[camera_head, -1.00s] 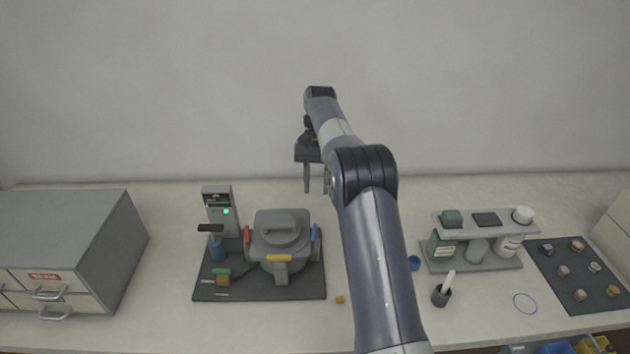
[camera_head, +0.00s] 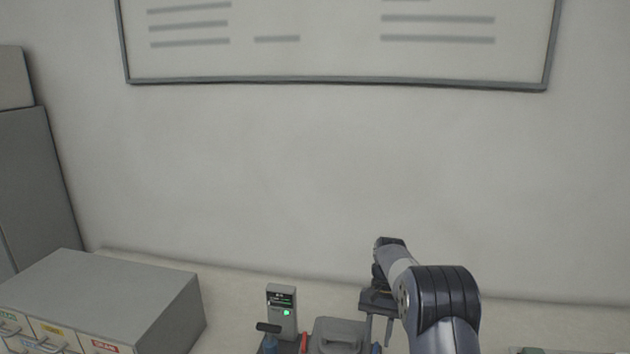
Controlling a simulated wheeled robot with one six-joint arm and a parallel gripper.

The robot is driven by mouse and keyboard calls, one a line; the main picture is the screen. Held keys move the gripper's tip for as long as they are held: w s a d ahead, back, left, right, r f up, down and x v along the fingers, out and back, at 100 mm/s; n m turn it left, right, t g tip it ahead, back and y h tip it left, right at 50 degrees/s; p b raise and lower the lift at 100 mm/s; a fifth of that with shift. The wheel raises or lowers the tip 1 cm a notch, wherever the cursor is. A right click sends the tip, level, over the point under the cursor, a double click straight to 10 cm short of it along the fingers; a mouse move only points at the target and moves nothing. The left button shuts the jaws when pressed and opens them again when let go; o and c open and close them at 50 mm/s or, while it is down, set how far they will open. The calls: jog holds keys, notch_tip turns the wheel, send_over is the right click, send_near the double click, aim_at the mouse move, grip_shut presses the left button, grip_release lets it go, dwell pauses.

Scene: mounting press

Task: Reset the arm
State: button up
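My arm rises from the bottom edge, right of centre, and bends away toward the wall. My gripper (camera_head: 376,335) hangs from its end, fingers pointing down. The two fingers are apart with nothing visible between them, so it is open and empty. It appears just right of the grey mounting press (camera_head: 340,332), whose top alone shows at the bottom edge. How high the gripper is above the bench is hard to tell.
A grey drawer cabinet (camera_head: 120,290) stands on the bench at left. A control unit with a green light (camera_head: 282,310) stands left of the press. A framed board (camera_head: 335,82) hangs on the wall. A tall grey cabinet (camera_head: 35,185) is at far left. Most of the bench is out of view.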

jog(key=shift+x, duration=0.9)
jog(key=shift+r, duration=0.1)
jog(key=b+v, duration=0.1)
jog(key=v, duration=1)
jog(key=p+x, duration=0.1)
jog(key=x, duration=1)
jog(key=shift+s, duration=0.1)
jog(key=shift+d+m+y, duration=0.2)
jog(key=shift+m+y, duration=0.2)
jog(key=shift+m, duration=0.6)
jog(key=m, duration=0.2)
jog(key=m+t+y+b, duration=0.1)
jog(key=shift+s+d+m, duration=0.15)
jog(key=shift+m, duration=0.25)
